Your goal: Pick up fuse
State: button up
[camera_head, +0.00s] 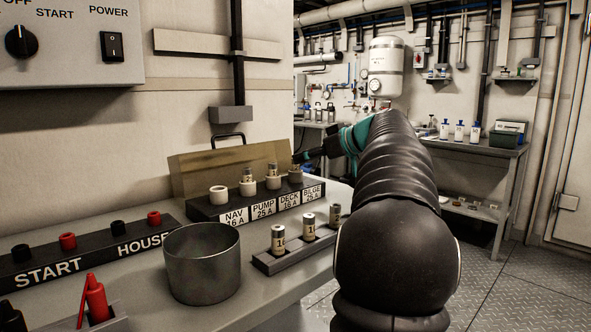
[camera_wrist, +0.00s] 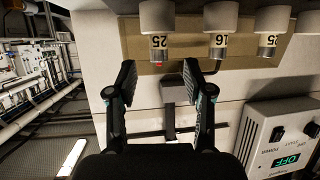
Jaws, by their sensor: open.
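My gripper (camera_wrist: 159,78) is open, its two fingers spread in the wrist view. The wrist picture looks upside down. A fuse marked 25 (camera_wrist: 158,42) stands in a white socket, in line with the gap between the fingertips, with red at its end. Nothing is between the pads. In the head view my gripper (camera_head: 301,158) is by the BILGE 25 A fuse (camera_head: 296,170) at the right end of the labelled block (camera_head: 205,211). The PUMP fuse (camera_head: 247,174) and DECK fuse (camera_head: 273,169) stand left of it. The NAV socket (camera_head: 219,195) looks empty.
A grey rack (camera_head: 268,266) with 3 upright fuses, two marked 1, lies in front of the block. A metal cup (camera_head: 202,265) stands left of it. A tan raised cover (camera_head: 188,173) is behind the block. START/HOUSE terminals (camera_head: 95,255) are at left.

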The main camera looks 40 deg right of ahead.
aim_at(296, 169)
jog(key=shift+p+x, duration=0.35)
jog(key=shift+x, duration=2)
jog(key=shift+w+r, duration=0.1)
jog(key=shift+r, duration=0.1)
grip_shut()
